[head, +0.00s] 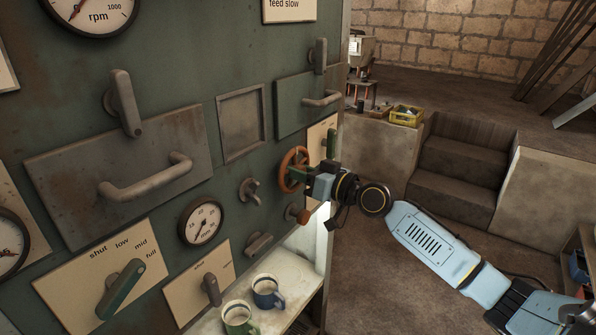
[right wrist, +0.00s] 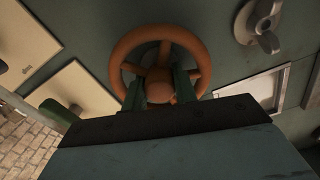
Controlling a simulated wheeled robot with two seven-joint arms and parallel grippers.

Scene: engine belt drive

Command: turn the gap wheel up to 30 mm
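The gap wheel is a brown-orange spoked handwheel (head: 293,168) on the green machine panel, right of centre in the head view. It fills the upper middle of the right wrist view (right wrist: 160,42), where its round hub shows. My right gripper (head: 303,174) reaches it from the right. In the wrist view its two green fingers (right wrist: 159,88) stand on either side of the hub, with no clear space between. A round dial (head: 201,222) marked mm sits left of the wheel; its needle is too small to read surely. My left gripper is out of view.
A wing-shaped knob (head: 250,190) sits just left of the wheel, and an orange-brown knob (head: 298,214) is below it. A lever (head: 330,143) is close at the right. Two mugs (head: 267,291) stand on a pale shelf below. Open floor lies to the right.

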